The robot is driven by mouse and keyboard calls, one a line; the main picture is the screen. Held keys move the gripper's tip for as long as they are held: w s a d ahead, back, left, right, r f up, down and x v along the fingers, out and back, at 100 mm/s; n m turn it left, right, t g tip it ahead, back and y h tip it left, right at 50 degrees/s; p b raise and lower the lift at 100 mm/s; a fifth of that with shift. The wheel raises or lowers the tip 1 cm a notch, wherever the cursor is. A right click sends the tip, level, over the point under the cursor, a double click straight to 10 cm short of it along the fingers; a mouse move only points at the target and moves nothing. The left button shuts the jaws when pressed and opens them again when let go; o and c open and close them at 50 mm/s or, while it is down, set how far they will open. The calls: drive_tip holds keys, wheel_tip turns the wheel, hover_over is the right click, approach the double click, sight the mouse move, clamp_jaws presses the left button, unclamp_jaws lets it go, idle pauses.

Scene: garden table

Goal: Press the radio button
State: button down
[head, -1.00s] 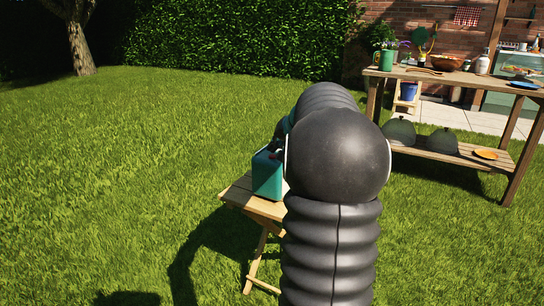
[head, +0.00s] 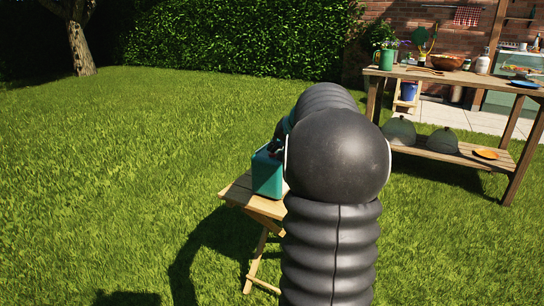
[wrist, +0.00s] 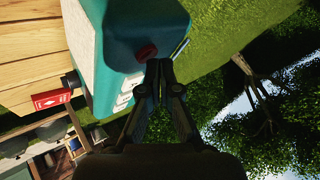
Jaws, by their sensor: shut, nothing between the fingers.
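The radio (wrist: 120,50) is a teal box with a paler front side. It stands on a small wooden folding table (head: 238,192), and the radio's teal side also shows in the head view (head: 267,176). A round red button (wrist: 146,52) sits on its dark teal top face. My gripper (wrist: 158,64) is shut and empty, with its fingertips very close beside the red button in the wrist view. I cannot tell whether the tips touch the radio. In the head view my arm hides part of the radio and table.
A red box with white print (wrist: 50,99) lies at the small table's edge. A larger wooden bench (head: 440,76) at the right holds a green can (head: 386,58) and a wooden bowl (head: 446,63). Open lawn (head: 110,170) lies to the left.

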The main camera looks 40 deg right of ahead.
sight(274, 154)
drive_tip(key=shift+f, duration=0.15)
idle(0.7)
drive_tip(key=shift+r, duration=0.5)
drive_tip(key=shift+r+p, duration=2.2)
drive_tip(key=shift+r, duration=0.8)
